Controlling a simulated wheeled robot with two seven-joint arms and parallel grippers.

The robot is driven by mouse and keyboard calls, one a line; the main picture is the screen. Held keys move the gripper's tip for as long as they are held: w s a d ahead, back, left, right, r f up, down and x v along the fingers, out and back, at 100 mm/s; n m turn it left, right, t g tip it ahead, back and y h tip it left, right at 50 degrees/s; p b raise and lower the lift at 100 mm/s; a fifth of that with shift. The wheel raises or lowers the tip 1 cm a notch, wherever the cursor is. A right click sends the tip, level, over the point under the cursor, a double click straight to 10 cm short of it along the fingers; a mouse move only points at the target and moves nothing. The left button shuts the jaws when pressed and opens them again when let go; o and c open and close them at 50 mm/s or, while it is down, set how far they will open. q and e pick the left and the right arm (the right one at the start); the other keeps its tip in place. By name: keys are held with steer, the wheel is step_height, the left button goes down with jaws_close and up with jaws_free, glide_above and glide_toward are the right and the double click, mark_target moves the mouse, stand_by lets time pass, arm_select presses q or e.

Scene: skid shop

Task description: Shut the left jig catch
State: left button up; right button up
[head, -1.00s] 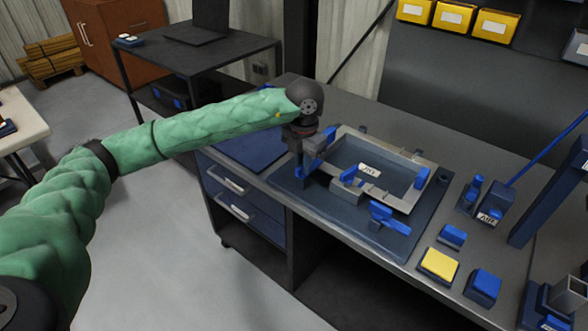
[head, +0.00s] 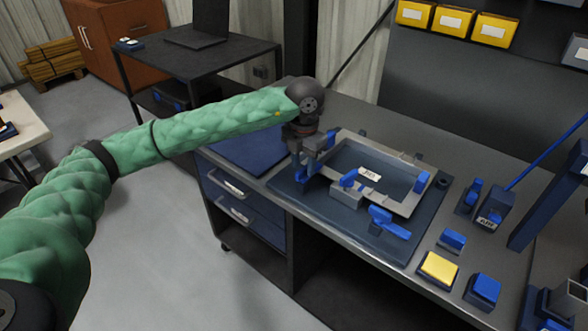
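The jig is a light grey rectangular frame (head: 408,207) on a dark blue base plate (head: 345,215) on the bench. The left jig catch, with a blue lever (head: 313,168), is at the frame's left corner. My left gripper (head: 304,163) points down right at this catch and partly hides it; I cannot tell whether its fingers touch the lever or how far apart they are. A second catch with a blue lever (head: 389,223) is at the front of the frame. My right gripper is out of view.
Blue pads (head: 349,178) and (head: 422,182) stand on the frame around a white label (head: 369,173). A yellow-topped block (head: 438,268) and a blue block (head: 484,289) sit at the front right. Two drawers (head: 240,195) are below the bench.

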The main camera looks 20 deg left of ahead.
mark_target(303, 169)
arm_select(q)
steer(key=shift+r+p, duration=0.85)
steer(key=shift+r, duration=2.45)
